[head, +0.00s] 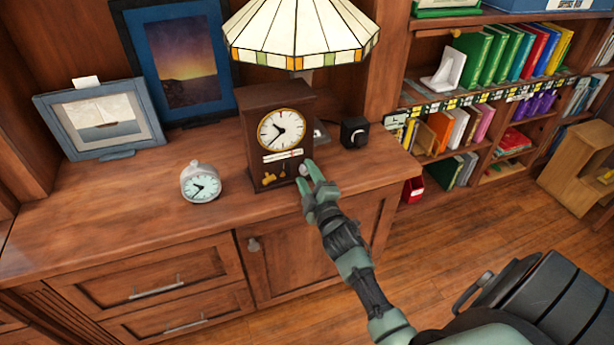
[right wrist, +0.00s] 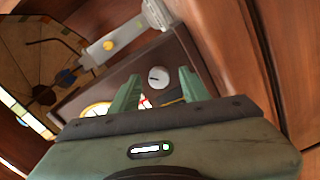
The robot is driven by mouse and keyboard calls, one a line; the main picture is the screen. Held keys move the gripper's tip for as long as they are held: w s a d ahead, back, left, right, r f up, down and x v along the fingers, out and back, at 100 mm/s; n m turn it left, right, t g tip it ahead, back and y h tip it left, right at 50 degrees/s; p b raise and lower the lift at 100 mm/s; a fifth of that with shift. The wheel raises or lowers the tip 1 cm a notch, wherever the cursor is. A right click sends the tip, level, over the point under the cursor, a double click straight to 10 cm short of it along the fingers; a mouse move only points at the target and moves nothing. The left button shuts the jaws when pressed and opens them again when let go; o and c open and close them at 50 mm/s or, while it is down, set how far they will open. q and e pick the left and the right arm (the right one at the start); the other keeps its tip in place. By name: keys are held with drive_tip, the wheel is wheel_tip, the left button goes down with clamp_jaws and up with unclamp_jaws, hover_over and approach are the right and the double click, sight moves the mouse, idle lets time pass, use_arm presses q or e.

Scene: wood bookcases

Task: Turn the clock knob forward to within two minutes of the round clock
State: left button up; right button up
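The dark wooden clock (head: 275,165) stands upright on the cabinet top, with a cream face (head: 281,129) and dark hands. The round clock (head: 201,182), small and white with a pale face, stands to its left. Exact times are too small to read surely. The knob (right wrist: 158,77), a light round disc with a dark mark, is on the wooden clock's right side. My right gripper (head: 308,179) is at that side. In the right wrist view its green fingers (right wrist: 158,92) are spread apart, with the knob showing between their tips. I cannot tell whether they touch it. My left gripper is out of view.
A lamp (head: 300,35) with a panelled shade stands behind the wooden clock. A small black box with a dial (head: 354,132) stands to its right. Picture frames (head: 100,120) stand at the back left. The cabinet top (head: 110,205) is clear in front.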

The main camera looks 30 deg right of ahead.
drive_tip(key=v, duration=0.7)
drive_tip(key=shift+s+a, duration=0.15)
drive_tip(key=shift+s, duration=0.25)
drive_tip(key=shift+f, duration=0.1)
drive_tip(key=s+a+f+m+g+y, duration=0.1)
drive_tip(key=s+a+f+g, duration=0.25)
drive_tip(key=f, duration=0.65)
drive_tip(key=s+a+f+m+g+y, duration=0.15)
drive_tip(key=s+f, duration=0.25)
drive_tip(key=f, duration=0.7)
drive_tip(key=s+a+f+m+g+y, duration=0.1)
drive_tip(key=s+a+f+m+g, duration=0.2)
drive_tip(key=f, duration=0.7)
drive_tip(key=s+a+f+m+g, duration=0.1)
drive_tip(key=s+f+g, duration=0.2)
drive_tip(key=s+f, duration=0.3)
drive_tip(key=s+a+f+m+g+p, duration=0.1)
drive_tip(key=s+f, duration=0.4)
drive_tip(key=s, duration=1.1)
drive_tip(key=s+a+f+m+g, duration=0.1)
drive_tip(key=s+f+g, duration=0.3)
drive_tip(key=s, duration=0.8)
wheel_tip(320, 180, down, 3)
drive_tip(key=shift+a+r+g, duration=0.1)
drive_tip(key=shift+a+g, duration=0.2)
drive_tip(key=shift+a, duration=0.15)
drive_tip(key=shift+w+y, duration=0.15)
drive_tip(key=shift+y, duration=0.1)
